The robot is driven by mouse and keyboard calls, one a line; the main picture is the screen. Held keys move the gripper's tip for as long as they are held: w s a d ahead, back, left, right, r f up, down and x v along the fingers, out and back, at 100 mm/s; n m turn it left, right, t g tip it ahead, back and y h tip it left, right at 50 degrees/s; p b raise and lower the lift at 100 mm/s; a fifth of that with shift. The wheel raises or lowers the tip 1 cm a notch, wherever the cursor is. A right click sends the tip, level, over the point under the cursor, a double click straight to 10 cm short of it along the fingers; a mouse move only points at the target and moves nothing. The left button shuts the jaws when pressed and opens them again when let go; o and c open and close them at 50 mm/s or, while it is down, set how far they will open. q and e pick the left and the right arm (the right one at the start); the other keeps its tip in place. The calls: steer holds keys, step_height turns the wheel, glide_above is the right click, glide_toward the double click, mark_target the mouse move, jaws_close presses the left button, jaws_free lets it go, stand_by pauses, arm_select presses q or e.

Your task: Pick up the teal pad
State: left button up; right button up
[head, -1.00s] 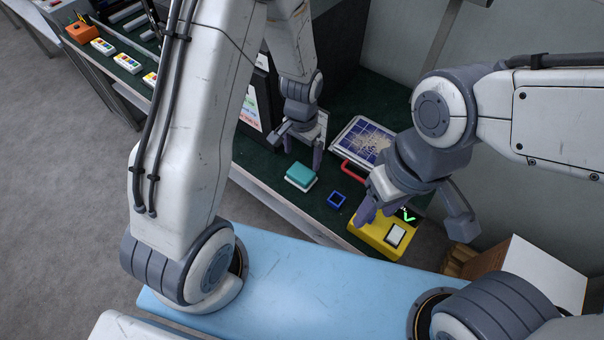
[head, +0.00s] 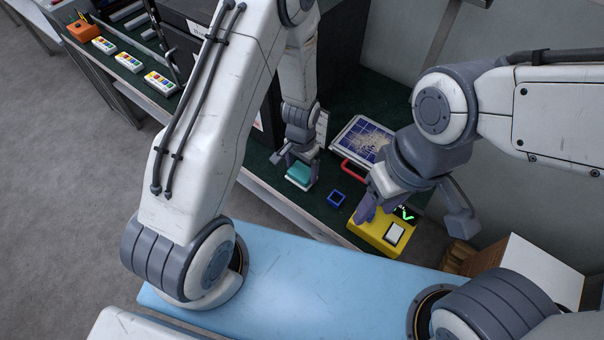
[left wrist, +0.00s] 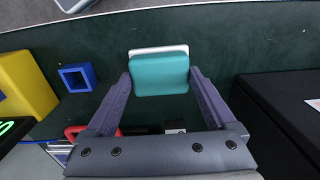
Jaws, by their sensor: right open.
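The teal pad (head: 299,174) lies on a white block (head: 297,185) on the dark green bench top. In the left wrist view the teal pad (left wrist: 160,73) shows between and just beyond the fingertips, with the white block (left wrist: 158,50) showing behind it. My left gripper (head: 301,166) is above the pad, fingers pointing down, and partly hides it. In the left wrist view the left gripper (left wrist: 160,78) is open, one finger on each side of the pad; I cannot tell whether they touch it. My right gripper (head: 367,207) is open, above the yellow box.
A yellow box (head: 372,236) with a lit green display stands right of the pad. A blue square frame (head: 336,198) lies between them. A red handle (head: 353,170) and a blue gridded panel (head: 363,140) are behind. A dark box (left wrist: 285,105) stands close in the wrist view.

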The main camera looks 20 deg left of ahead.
mark_target(306, 173)
arm_select(q)
steer(key=shift+c, duration=1.3)
steer(key=shift+r, duration=0.1)
steer(key=shift+r, duration=0.45)
steer(key=r, duration=0.2)
steer(key=d+r+b, duration=0.1)
steer(key=shift+s+d+r, duration=0.15)
steer(key=shift+r, duration=0.2)
steer(key=s+d+r+b, duration=0.1)
steer(key=s+d+r, duration=0.2)
steer(key=d+r, duration=0.3)
steer(key=d, duration=0.4)
steer(key=shift+s+r, duration=0.15)
